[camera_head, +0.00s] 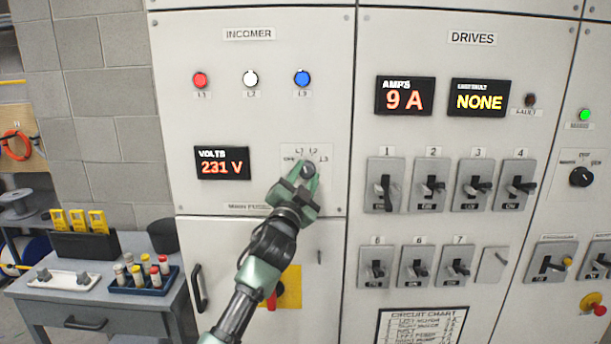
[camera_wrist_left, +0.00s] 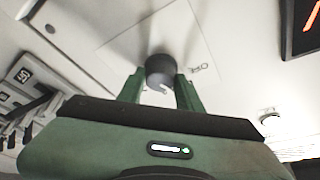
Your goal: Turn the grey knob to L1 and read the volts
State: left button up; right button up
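The grey knob (camera_head: 308,170) is on the INCOMER panel, with the labels OFF, L1, L2 and L3 around its top. My left gripper (camera_head: 307,178) is at the knob, with one green finger on each side. In the left wrist view the knob (camera_wrist_left: 160,70) sits between the fingertips, which appear to touch it. A small white mark shows on the knob there, but I cannot tell which label it points to. My right gripper is not in view.
Red (camera_head: 200,80), white (camera_head: 250,78) and blue (camera_head: 302,78) lamps sit above. The DRIVES panel at right has an amps display (camera_head: 405,96) reading 9 A and several switches. A grey drawer cabinet (camera_head: 110,315) with a blue tray (camera_head: 140,290) stands lower left.

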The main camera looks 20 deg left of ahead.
pick_arm(q)
jog(key=shift+o, duration=1.4)
jog(key=shift+w+a, duration=0.1)
jog(key=shift+w+f, duration=0.1)
jog(key=shift+f, duration=0.05)
jog(key=shift+s+f, duration=0.15)
jog(key=shift+s, duration=0.35)
jog(key=b+v, duration=0.2)
jog(key=v, duration=0.4)
jog(key=shift+s+b, duration=0.4)
jog(key=shift+f, duration=0.1)
